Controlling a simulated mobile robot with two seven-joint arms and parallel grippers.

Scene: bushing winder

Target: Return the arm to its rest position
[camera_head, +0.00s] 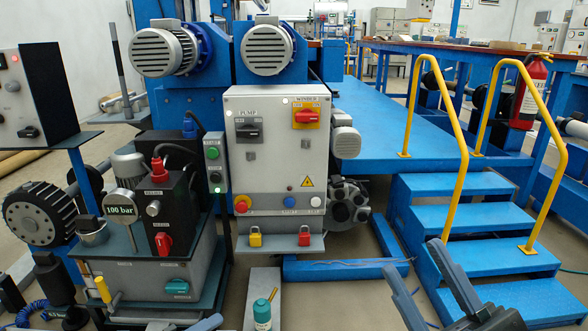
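My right gripper (411,257) is at the lower right of the head view, in front of the blue steps. Its two grey-blue fingers are spread apart with nothing between them. It appears clear of the steps and the handrail. A small grey-blue tip (207,323) at the bottom edge, left of centre, looks like part of my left gripper. The rest of it is cut off by the frame, so its opening does not show.
The control cabinet (277,150) stands in the centre, with a yellow padlock (255,237) and a red padlock (305,237) on its shelf. The pump unit (150,265) is at left. Blue steps (465,218) with yellow handrails (458,180) are at right.

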